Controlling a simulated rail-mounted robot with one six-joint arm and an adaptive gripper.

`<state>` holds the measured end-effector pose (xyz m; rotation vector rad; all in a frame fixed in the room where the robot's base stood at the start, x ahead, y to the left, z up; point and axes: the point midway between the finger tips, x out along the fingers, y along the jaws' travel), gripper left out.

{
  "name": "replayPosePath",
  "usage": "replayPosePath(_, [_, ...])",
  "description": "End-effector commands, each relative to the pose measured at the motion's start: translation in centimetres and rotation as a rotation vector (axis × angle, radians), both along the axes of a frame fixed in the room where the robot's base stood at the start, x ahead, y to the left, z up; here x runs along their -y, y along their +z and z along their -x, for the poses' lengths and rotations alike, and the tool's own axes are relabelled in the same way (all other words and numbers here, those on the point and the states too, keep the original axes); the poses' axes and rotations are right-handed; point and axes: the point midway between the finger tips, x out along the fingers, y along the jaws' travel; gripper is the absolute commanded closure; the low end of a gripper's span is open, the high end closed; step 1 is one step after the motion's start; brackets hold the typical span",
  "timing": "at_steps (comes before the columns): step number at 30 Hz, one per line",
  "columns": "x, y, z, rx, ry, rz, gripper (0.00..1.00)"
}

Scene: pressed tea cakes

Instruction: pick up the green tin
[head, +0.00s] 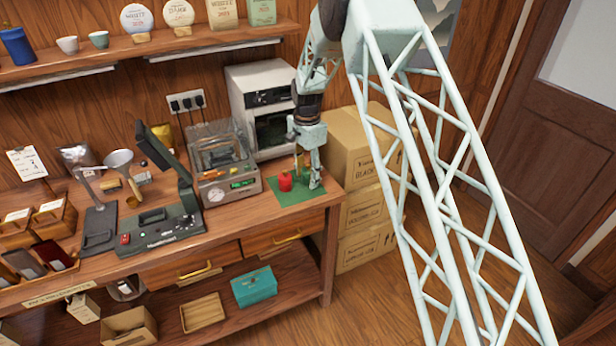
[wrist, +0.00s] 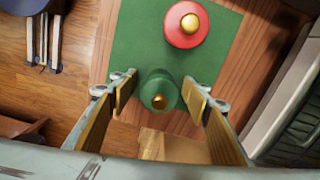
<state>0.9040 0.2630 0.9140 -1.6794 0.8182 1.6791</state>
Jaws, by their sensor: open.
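The green tin (wrist: 160,93) has a round gold knob on its lid and is seen from above in the wrist view. My gripper (wrist: 162,97) is open, with one finger on each side of the tin and a gap visible on both sides. A red tin (wrist: 186,24) with a gold knob stands beyond it on the green mat (wrist: 135,45). In the head view my gripper (head: 314,180) points down over the right part of the mat, just right of the red tin (head: 285,182). The green tin is hard to make out there.
The mat lies near the right end of the wooden bench (head: 225,232). A glass-cased scale (head: 228,185) stands left of it and a white machine (head: 262,105) behind. Stacked cardboard boxes (head: 350,150) stand close on the right.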

Motion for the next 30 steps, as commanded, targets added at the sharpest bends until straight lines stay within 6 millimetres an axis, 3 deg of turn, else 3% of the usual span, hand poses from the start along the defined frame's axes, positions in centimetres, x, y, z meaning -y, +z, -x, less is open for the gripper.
replayPosePath(8, [-0.01, 0.02, -0.01, 0.000, 0.000, 0.000, 0.56])
replayPosePath(17, [0.00, 0.02, 0.00, 0.000, 0.000, 0.000, 0.83])
replayPosePath(30, [-0.01, 0.34, -0.03, 0.001, 0.000, -0.001, 0.83])
